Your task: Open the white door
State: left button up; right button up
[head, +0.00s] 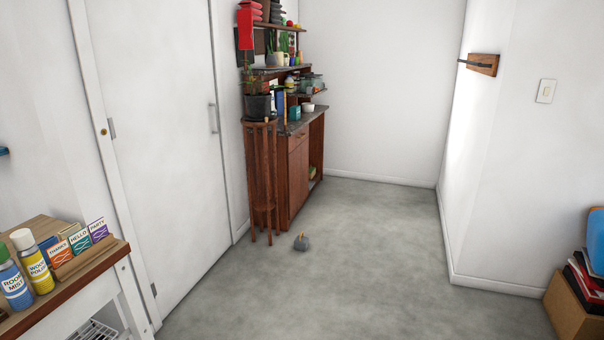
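The white door (168,130) stands in the left wall in the head view and looks closed. A slim metal pull handle (213,118) is upright on its right side. Neither of my grippers shows in the head view, and nothing touches the door.
A wooden table (75,283) with spray bottles and cards stands at the front left, near the door's left edge. A tall plant stand (262,180) and a wooden cabinet (298,170) stand right of the door. A small grey object (301,243) lies on the otherwise clear floor (350,280).

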aim_at(154, 62)
jog(key=i, duration=2.4)
